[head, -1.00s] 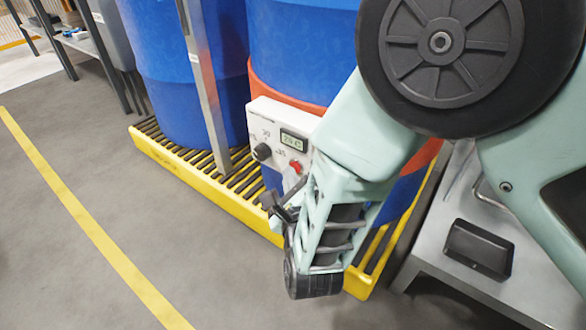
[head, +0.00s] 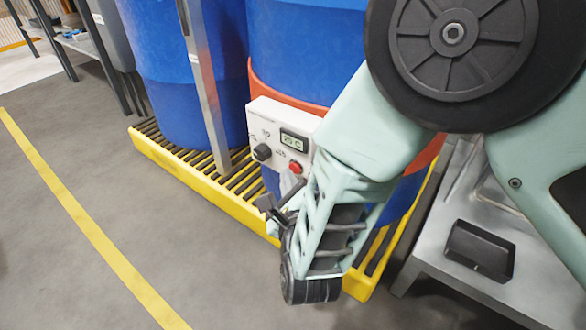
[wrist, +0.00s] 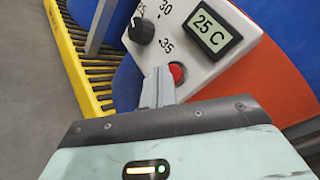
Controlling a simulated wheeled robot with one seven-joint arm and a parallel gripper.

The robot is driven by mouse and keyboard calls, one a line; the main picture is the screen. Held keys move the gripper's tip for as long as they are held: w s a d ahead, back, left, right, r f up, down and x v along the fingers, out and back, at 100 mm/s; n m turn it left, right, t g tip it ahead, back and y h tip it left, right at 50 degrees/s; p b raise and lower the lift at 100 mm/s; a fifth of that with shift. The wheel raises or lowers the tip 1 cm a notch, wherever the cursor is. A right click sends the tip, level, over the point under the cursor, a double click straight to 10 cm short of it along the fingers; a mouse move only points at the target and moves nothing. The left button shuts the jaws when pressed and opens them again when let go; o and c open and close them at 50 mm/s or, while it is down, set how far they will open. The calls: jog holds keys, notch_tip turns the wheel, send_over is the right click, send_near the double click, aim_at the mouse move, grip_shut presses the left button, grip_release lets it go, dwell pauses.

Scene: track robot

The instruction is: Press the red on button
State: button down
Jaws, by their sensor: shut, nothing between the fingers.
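The red button (head: 295,167) sits at the lower right of a white control box (head: 262,112) on the drum's orange band. It also shows in the wrist view as a round red button (wrist: 177,73), partly covered at its left by my fingers. My gripper (wrist: 158,80) is shut and empty, its grey fingertips close to the button and a little left of it in that view. Whether they touch it I cannot tell. In the head view my gripper (head: 288,196) is just below the button, partly hidden by my arm.
A black knob (wrist: 141,30) and a display (wrist: 213,31) reading 25 C are on the same box. Blue drums (head: 185,75) stand on a yellow-edged slatted pallet (head: 190,176) behind a metal post (head: 204,85). A low grey table (head: 455,285) with a black tray (head: 480,251) is at right.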

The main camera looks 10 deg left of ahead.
jog(key=s, duration=0.1)
jog(key=s+a, duration=0.1)
jog(key=s, duration=0.1)
jog(key=s+a+b, duration=0.1)
jog(key=s, duration=0.1)
jog(key=shift+s+a, duration=0.1)
jog(key=shift+s, duration=0.1)
dwell(0.4)
jog(key=s+d+r+n+g+p, duration=0.1)
jog(key=d+r+n+g+p, duration=0.25)
jog(key=r+n+g, duration=0.35)
jog(key=s+d+r+n+g+p, duration=0.1)
jog(key=d+r+n+g+p, duration=0.2)
jog(key=r+n, duration=0.4)
jog(key=s+d+r+n+g+h+p, duration=0.35)
jog(key=s+d+r+n, duration=0.2)
jog(key=d+n, duration=0.4)
jog(key=s+d+r+n+g+h+p, duration=0.2)
jog(key=s+d+r+n+h+p, duration=0.3)
jog(key=d, duration=0.8)
notch_tip(320, 180, up, 35)
jog(key=s+y+p, duration=0.1)
jog(key=y+p, duration=0.1)
jog(key=p, duration=3.4)
jog(key=shift+a+n, duration=0.35)
jog(key=shift+a, duration=0.1)
